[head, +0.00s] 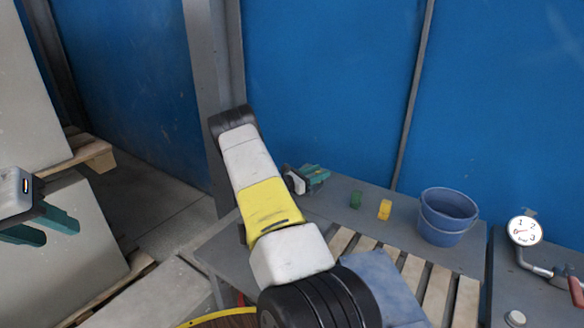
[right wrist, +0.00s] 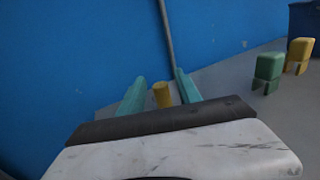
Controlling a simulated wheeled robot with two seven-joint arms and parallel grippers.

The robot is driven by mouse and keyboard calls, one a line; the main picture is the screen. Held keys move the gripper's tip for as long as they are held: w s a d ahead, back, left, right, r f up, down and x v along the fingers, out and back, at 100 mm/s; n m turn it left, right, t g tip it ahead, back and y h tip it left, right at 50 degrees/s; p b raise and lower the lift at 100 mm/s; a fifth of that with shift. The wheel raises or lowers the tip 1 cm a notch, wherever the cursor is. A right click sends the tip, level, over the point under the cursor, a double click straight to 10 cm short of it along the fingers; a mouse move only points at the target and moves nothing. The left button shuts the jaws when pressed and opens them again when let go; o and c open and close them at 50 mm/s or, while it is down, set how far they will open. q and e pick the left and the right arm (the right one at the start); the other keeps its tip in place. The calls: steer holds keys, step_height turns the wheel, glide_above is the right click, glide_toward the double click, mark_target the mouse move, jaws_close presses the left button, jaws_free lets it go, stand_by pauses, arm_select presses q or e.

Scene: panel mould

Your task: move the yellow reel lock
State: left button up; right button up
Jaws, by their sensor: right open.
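A yellow forked block (head: 385,209) stands on the grey bench, right of a similar green forked block (head: 355,200). In the right wrist view the yellow block (right wrist: 298,55) and green block (right wrist: 267,72) stand to the right of my fingers. My right gripper (head: 318,173) is open over the bench's back left part. Its teal fingers (right wrist: 160,88) have an upright yellow peg-like piece (right wrist: 161,95) showing between them; I cannot tell whether they touch it. That piece is hidden in the head view. I cannot tell which yellow piece is the reel lock. My left gripper (head: 58,230) is open and empty at the far left.
A blue bucket (head: 447,215) stands right of the blocks. Wooden slats (head: 412,270) lie in front. A dial gauge (head: 524,231) with a red-handled pipe is at the far right. A blue wall (head: 330,80) rises behind. A grey post (head: 210,90) stands left of my right arm.

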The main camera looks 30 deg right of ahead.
jaws_close()
stand_by(1.4)
